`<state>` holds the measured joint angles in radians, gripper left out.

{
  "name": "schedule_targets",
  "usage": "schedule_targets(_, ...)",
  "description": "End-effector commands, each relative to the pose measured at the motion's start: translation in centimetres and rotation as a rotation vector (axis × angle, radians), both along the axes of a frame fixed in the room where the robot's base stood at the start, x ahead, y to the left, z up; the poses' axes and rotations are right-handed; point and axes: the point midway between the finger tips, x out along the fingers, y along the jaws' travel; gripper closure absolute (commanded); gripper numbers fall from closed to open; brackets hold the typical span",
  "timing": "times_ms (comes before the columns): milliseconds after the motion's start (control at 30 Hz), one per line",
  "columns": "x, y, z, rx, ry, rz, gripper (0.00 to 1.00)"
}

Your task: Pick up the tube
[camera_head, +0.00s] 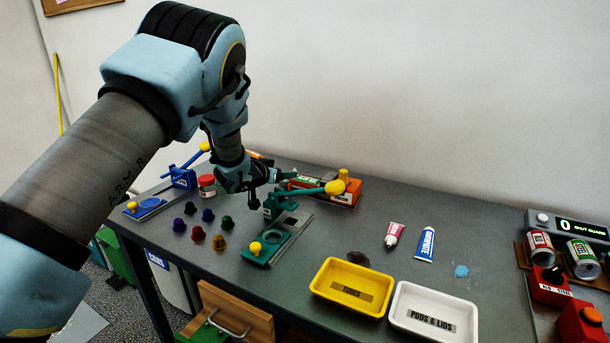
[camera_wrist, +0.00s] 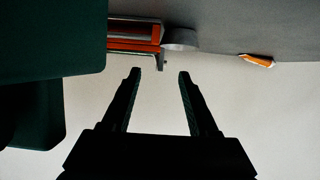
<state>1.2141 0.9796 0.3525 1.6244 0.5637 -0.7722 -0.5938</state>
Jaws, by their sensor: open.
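Two tubes lie on the dark table right of centre in the head view: a pink-and-white one (camera_head: 394,234) and a blue-and-white one (camera_head: 426,244). They lie side by side, apart. My gripper (camera_head: 276,176) is well to their left, above the back of the table behind the green press (camera_head: 270,240). In the wrist view its two dark fingers (camera_wrist: 159,74) are apart with nothing between them. A small orange-and-white item (camera_wrist: 256,60) lies at the upper right there; I cannot tell what it is.
A yellow tray (camera_head: 318,283) marked TUBES and a white tray (camera_head: 400,317) stand at the front. Several coloured pods lie left of the green press. Cans and red button boxes are at right.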

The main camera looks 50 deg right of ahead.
Motion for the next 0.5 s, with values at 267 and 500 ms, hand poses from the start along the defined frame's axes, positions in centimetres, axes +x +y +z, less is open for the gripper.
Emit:
schedule_targets(267,0.6,-2.9,-1.3,0.001,0.0,-0.001,0.4)
schedule_targets(500,0.8,-3.3,-1.6,0.001,0.0,0.0,0.4)
